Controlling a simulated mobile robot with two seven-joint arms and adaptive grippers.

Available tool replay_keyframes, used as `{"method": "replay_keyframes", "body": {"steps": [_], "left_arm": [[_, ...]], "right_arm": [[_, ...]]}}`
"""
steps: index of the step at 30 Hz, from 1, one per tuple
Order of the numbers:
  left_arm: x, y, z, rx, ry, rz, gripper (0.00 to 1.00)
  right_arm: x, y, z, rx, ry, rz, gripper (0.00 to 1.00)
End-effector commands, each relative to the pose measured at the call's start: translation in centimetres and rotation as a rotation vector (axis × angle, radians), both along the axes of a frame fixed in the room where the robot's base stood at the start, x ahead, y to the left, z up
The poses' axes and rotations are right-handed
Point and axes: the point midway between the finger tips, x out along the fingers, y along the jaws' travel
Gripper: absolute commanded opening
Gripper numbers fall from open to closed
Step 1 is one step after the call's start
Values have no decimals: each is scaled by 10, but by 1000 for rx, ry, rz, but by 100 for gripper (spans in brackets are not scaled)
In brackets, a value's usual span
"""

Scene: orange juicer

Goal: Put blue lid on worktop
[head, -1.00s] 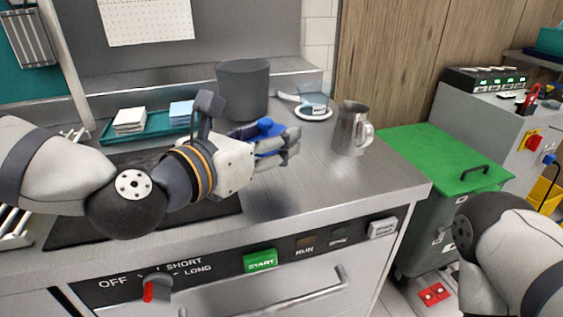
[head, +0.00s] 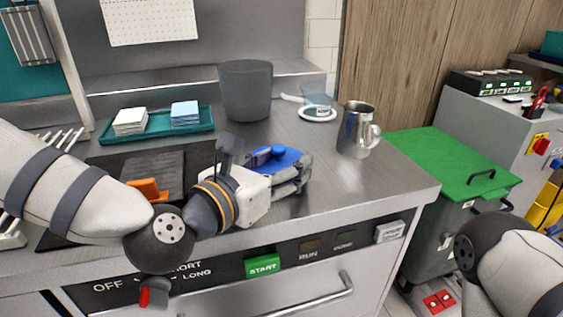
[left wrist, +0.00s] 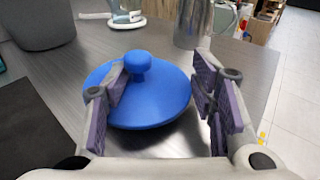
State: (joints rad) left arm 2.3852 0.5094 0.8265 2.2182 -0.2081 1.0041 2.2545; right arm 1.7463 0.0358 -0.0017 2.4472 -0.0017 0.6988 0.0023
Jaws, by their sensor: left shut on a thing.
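The blue lid (head: 288,158), a shallow disc with a round knob, is at my left gripper (head: 296,178), over the front part of the steel worktop (head: 345,185). In the left wrist view the lid (left wrist: 155,105) lies between the fingers of my left gripper (left wrist: 162,88), with its knob beside the left finger. The gripper is shut on the lid. I cannot tell whether the lid's underside touches the worktop. In the head view the fingers hide part of the lid. My right gripper is out of view; only part of that arm shows.
A grey pot (head: 245,92) stands behind, with a steel jug (head: 356,130) to the right. A teal tray (head: 160,130) holds folded cloths. An orange item (head: 148,188) lies on the dark panel. Worktop right of the gripper is clear.

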Motion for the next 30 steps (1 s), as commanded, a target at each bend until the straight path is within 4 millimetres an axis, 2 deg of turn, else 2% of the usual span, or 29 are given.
{"method": "replay_keyframes", "body": {"steps": [1,2,3,6,15,19,27,30], "left_arm": [[-1,1,-11,5,21,-1,32],[-1,1,-11,5,21,-1,32],[-2,1,-11,6,22,-1,54],[-2,1,-13,6,27,-2,74],[-3,0,-16,9,37,-4,74],[-4,0,0,10,29,-4,74],[-52,33,11,1,26,-2,74],[-75,47,26,2,10,1,74]], "right_arm": [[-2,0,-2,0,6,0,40],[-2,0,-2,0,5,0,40],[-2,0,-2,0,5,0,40],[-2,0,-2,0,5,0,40],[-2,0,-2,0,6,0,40],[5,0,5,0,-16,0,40],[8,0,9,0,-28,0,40],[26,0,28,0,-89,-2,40]]}}
